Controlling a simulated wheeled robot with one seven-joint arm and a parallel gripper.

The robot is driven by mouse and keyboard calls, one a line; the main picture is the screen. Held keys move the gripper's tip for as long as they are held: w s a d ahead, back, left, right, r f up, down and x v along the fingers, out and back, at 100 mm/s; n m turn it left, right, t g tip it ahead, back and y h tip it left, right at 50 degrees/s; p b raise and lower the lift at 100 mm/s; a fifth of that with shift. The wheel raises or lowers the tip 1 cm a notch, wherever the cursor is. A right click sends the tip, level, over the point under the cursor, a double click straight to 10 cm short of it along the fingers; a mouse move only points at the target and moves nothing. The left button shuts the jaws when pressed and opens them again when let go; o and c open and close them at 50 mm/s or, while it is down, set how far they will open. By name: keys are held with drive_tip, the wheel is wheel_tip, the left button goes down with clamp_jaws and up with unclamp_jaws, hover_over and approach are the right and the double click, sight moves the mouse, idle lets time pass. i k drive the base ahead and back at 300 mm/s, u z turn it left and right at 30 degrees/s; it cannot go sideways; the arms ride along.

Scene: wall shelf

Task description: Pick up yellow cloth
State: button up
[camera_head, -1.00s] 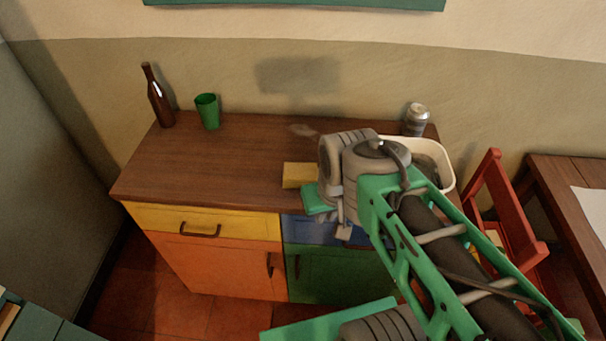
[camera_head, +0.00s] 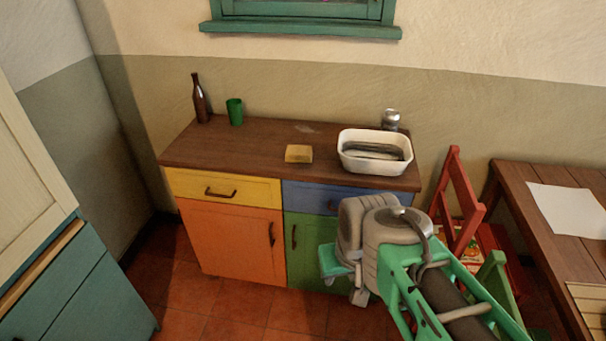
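A small yellow block-like piece (camera_head: 299,154), the only yellow thing on the countertop that could be the cloth, lies near the middle of the wooden top. My gripper (camera_head: 345,283) is below and in front of the counter, in front of the green door, apart from the yellow piece. Its fingers are small and partly hidden by the wrist, so I cannot see whether they are open or shut.
A white basin (camera_head: 344,157) holding dark items stands right of the yellow piece, with a can (camera_head: 391,119) behind it. A bottle (camera_head: 200,99) and green cup (camera_head: 235,112) stand at back left. A red chair (camera_head: 457,205) and table (camera_head: 520,183) are at right.

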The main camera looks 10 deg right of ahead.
sight(294, 153)
drive_tip(key=u, duration=0.45)
drive_tip(key=i, duration=0.6)
drive_tip(key=u, duration=0.7)
drive_tip(key=i, duration=1.45)
drive_tip(key=z, duration=0.3)
